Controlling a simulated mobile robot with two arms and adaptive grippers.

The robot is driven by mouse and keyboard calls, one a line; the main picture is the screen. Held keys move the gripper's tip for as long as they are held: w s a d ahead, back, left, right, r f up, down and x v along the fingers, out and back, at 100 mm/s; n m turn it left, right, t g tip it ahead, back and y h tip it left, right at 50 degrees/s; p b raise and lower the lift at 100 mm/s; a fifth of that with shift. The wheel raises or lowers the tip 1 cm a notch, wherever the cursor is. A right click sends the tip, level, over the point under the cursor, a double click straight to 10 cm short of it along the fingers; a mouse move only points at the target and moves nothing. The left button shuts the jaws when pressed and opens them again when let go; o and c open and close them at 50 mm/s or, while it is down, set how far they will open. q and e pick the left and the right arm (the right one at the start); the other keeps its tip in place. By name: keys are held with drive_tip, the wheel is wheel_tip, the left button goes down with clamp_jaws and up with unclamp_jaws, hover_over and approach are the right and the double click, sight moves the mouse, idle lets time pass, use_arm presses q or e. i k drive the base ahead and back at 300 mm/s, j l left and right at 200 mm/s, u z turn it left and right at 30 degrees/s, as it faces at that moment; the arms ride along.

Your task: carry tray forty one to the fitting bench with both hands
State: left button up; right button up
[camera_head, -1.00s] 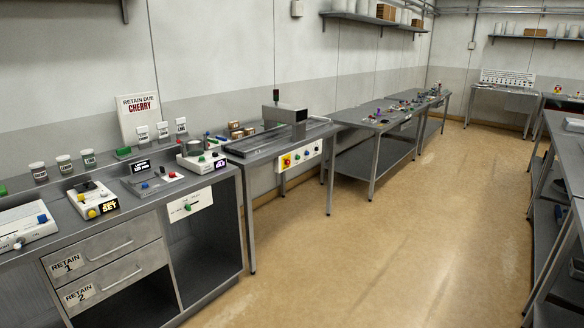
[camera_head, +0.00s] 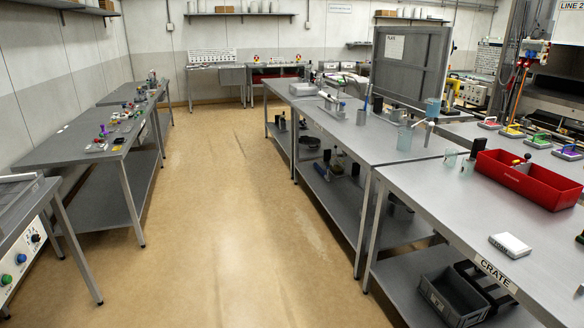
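I cannot pick out tray forty one by any readable number. A red open bin (camera_head: 526,180) with a few small items in it sits on the right-hand bench (camera_head: 440,205). A grey open crate (camera_head: 453,298) is on the shelf below, under a label reading "CRATE" (camera_head: 496,275). I cannot tell which bench is the fitting bench. Neither of my grippers shows in the view.
An open tan floor aisle (camera_head: 215,220) runs between the left benches (camera_head: 80,145) and the right row. A grey panel (camera_head: 411,65) stands upright on the right row. Coloured-handled items (camera_head: 538,141) sit at far right. More benches (camera_head: 275,82) line the back wall.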

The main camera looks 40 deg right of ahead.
sight(367, 137)
drive_tip(key=i+z, duration=0.15)
drive_tip(key=z, duration=0.3)
drive_tip(key=i+z, duration=0.15)
drive_tip(key=z, duration=0.3)
drive_tip(key=i+j+z, duration=0.15)
drive_tip(key=z, duration=0.3)
drive_tip(key=i+j+z, duration=0.1)
drive_tip(key=z, duration=0.35)
drive_tip(key=j, duration=0.1)
